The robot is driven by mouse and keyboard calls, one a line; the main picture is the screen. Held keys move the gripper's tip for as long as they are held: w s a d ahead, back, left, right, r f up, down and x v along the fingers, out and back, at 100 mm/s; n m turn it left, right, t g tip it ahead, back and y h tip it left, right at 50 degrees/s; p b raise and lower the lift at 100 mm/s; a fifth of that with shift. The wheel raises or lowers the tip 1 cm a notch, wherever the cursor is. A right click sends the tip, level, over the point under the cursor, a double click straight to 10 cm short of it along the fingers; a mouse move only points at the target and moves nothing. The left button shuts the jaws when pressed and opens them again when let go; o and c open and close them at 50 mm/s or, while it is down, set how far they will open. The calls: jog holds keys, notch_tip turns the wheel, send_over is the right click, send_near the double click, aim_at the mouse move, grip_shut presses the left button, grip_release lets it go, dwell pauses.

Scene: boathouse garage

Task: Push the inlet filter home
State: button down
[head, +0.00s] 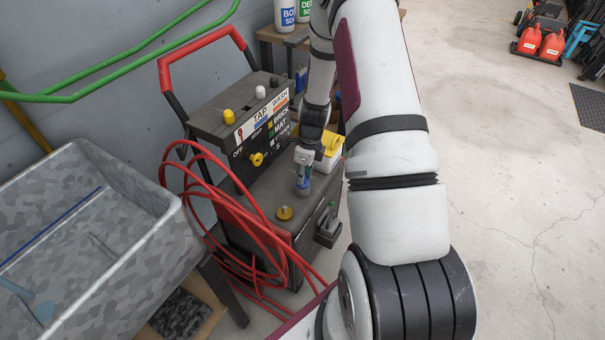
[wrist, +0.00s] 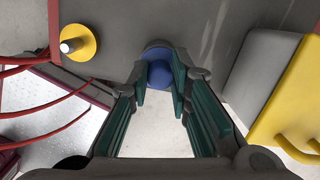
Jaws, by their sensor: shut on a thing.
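The inlet filter appears as a blue round-ended piece (wrist: 160,72) between my fingertips in the wrist view. A dark round collar shows around its far end at the edge of the machine's grey deck. My gripper (wrist: 160,85) is shut on it, with green pads on either side. In the head view my gripper (head: 303,178) points down at the lower deck of the black wash machine (head: 262,185). The filter is small there and mostly hidden by the fingers. I cannot tell how deep it sits.
A yellow knob (head: 285,213) stands on the deck near my gripper. A yellow-and-white box (head: 330,145) is close behind it. Red hose loops (head: 235,235) hang at the machine's left, beside a grey sink (head: 165,240). Open floor (head: 520,220) lies to the right.

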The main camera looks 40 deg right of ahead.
aim_at(307, 183)
jog(key=shift+f, duration=0.3)
jog(key=c, duration=1.4)
grip_release()
notch_tip(307, 183, up, 12)
jog(key=s, duration=0.1)
jog(key=shift+s+d, duration=0.2)
jog(key=shift+d, duration=0.15)
